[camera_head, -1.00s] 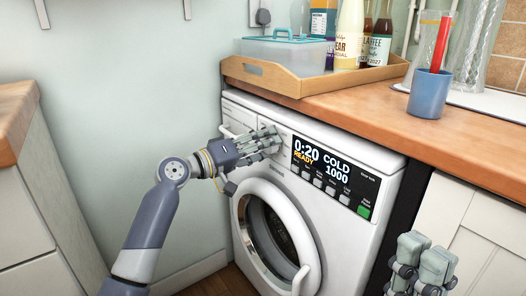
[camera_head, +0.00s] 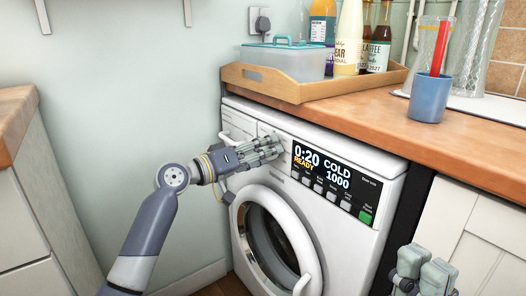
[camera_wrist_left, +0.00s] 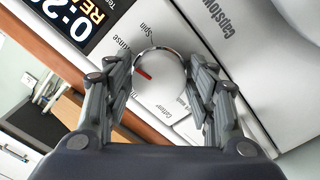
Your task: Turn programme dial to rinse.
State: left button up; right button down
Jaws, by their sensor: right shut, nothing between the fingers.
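The programme dial (camera_wrist_left: 158,82) is a round, pale knob with a red mark, in the middle of the left wrist view. The red mark points left, toward the side between "Rinse" and a label partly hidden by a finger. My left gripper (camera_wrist_left: 163,78) has its fingers on either side of the dial; whether they press on it is unclear. In the head view my left gripper (camera_head: 276,148) reaches the washing machine's (camera_head: 345,235) front panel, and its fingers hide the dial. My right gripper (camera_head: 425,268) is shut and empty at the bottom right.
The display (camera_head: 323,165) reads 0:20, READY, COLD, 1000. Below it are several buttons and a green one (camera_head: 365,216). The round door (camera_head: 275,240) is below the panel. A wooden tray (camera_head: 285,90) with bottles and a blue cup (camera_head: 428,98) stand on the worktop.

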pick_arm(q)
jog(key=shift+o, duration=0.2)
jog(key=shift+r, duration=0.1)
notch_tip(320, 180, up, 10)
dwell(0.6)
